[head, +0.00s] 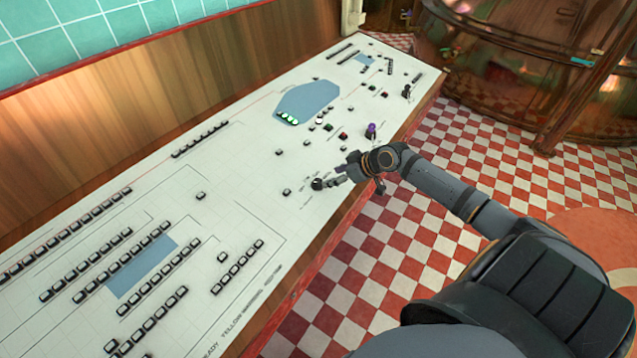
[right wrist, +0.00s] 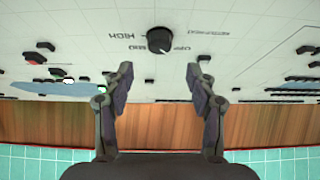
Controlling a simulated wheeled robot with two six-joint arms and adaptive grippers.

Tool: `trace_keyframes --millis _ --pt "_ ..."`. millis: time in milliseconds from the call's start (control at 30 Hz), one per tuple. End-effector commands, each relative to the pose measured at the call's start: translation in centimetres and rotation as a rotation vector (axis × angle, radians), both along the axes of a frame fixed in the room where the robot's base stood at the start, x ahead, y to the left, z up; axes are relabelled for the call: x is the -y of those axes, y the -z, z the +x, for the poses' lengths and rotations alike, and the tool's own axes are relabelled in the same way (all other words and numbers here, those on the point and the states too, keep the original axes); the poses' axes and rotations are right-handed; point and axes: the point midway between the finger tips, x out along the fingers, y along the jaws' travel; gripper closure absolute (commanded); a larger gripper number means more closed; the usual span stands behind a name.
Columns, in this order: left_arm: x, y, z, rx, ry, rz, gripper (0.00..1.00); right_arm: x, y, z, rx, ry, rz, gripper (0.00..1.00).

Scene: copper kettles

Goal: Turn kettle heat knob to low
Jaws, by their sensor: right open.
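A small black round knob (head: 317,184) stands on the white control panel (head: 240,200) near its front edge. In the right wrist view the knob (right wrist: 158,40) shows at upper middle, with upside-down printing around it that seems to include HIGH and OFF. Its exact setting is too small to tell. My right gripper (head: 338,177) is just right of the knob in the head view. In the right wrist view its two fingers (right wrist: 160,70) are apart with nothing between them, and the knob appears beyond their tips, roughly centred. My left gripper is not in view.
Rows of black buttons (head: 65,235) fill the panel's left part. A purple-topped lever (head: 371,130) and a black lever (head: 406,91) stand along the front edge farther right. A large copper kettle (head: 530,60) stands across the red-and-white checkered floor (head: 500,145).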

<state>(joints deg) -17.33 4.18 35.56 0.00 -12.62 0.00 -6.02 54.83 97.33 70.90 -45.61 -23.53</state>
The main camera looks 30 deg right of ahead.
Motion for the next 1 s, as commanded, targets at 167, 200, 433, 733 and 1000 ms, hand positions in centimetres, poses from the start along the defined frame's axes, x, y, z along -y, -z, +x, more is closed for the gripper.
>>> trace_keyframes --millis 167,200,433,733,1000 --pt "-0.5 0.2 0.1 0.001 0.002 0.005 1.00 -0.9 2.3 2.3 0.003 0.006 0.008 0.43" --pt "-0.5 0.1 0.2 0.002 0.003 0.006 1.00 -1.1 2.8 2.7 0.002 0.006 0.007 0.43" --pt "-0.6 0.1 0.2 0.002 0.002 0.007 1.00 -1.9 5.0 4.7 0.000 0.003 0.002 0.43" --pt "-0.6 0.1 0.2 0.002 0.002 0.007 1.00 -2.0 5.4 5.0 -0.001 0.001 -0.001 0.43" --pt "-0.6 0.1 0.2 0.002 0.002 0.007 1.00 -2.0 5.4 4.9 0.000 0.001 -0.002 0.74"
